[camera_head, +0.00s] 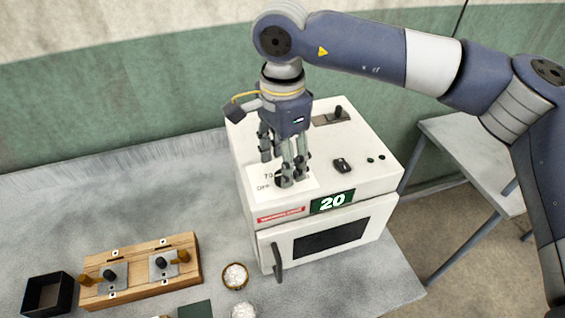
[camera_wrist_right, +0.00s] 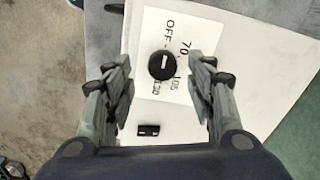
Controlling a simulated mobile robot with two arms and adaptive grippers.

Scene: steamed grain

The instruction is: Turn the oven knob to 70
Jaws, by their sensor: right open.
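The white oven (camera_head: 375,185) stands on the grey table, and its green display (camera_head: 332,201) reads 20. The black round oven knob (camera_wrist_right: 162,65) has a white mark and sits on a white label with OFF, 70, 105 and another number partly hidden. My right gripper (camera_head: 288,180) points down over the knob on the oven top. In the wrist view my right gripper (camera_wrist_right: 160,85) is open, with one finger on each side of the knob and clear gaps between. In the head view the fingers mostly hide the knob. My left gripper is not in view.
A black rocker switch (camera_head: 342,165) is on the oven top, right of the gripper. The oven door has a dark handle (camera_head: 277,262). A wooden block (camera_head: 140,272), a black box (camera_head: 48,293) and a bowl of white grain (camera_head: 235,276) stand to the left.

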